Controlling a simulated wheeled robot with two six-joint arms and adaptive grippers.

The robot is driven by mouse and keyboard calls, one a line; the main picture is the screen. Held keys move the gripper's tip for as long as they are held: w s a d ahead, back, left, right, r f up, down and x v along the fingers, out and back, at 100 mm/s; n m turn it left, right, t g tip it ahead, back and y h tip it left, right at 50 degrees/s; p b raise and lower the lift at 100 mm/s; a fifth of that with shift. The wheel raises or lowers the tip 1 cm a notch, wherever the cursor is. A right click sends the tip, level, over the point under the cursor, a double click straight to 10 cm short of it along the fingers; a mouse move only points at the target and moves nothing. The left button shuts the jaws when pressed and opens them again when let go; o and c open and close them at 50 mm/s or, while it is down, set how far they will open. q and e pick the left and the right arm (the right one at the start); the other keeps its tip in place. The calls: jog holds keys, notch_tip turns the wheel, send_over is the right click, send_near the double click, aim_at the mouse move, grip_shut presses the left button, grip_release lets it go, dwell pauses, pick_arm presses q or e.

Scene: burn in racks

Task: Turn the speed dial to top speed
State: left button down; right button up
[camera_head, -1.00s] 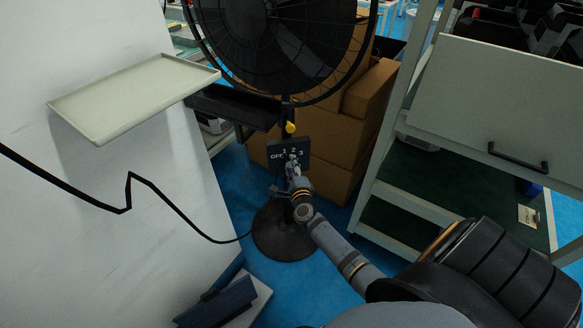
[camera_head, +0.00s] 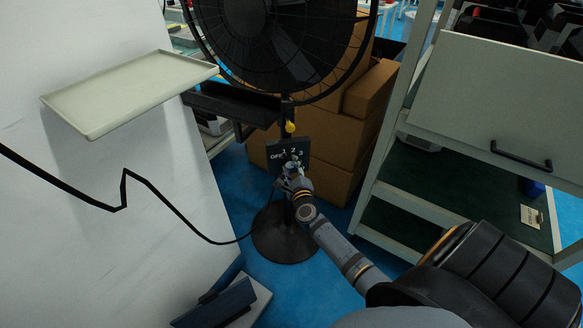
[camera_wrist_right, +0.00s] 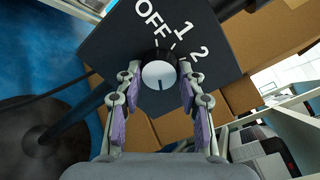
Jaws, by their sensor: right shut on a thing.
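The speed dial (camera_wrist_right: 159,75) is a round knob with a pale face on the fan's dark control box (camera_wrist_right: 110,46). In the right wrist view the marks OFF, 1 and 2 show above and to the right of it. In the head view the box (camera_head: 275,151) also bears a 3. My right gripper (camera_wrist_right: 159,88) is shut on the dial, with one finger on each side. A short dark line shows on the lower part of the dial's face. In the head view my right gripper (camera_head: 291,174) covers most of the dial. My left gripper is not in view.
The black fan (camera_head: 285,35) stands on a round base (camera_head: 284,236), with a black cable (camera_head: 174,208) running left. Cardboard boxes (camera_head: 335,150) stand behind it. A pale shelf tray (camera_head: 125,90) is at left and a rack (camera_head: 510,110) at right.

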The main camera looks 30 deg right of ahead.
jog(key=o, duration=1.2)
jog(key=shift+c, duration=0.2)
jog(key=shift+s, duration=0.15)
jog(key=v, duration=1.1)
jog(key=shift+s, duration=0.3)
jog(key=shift+a, duration=0.15)
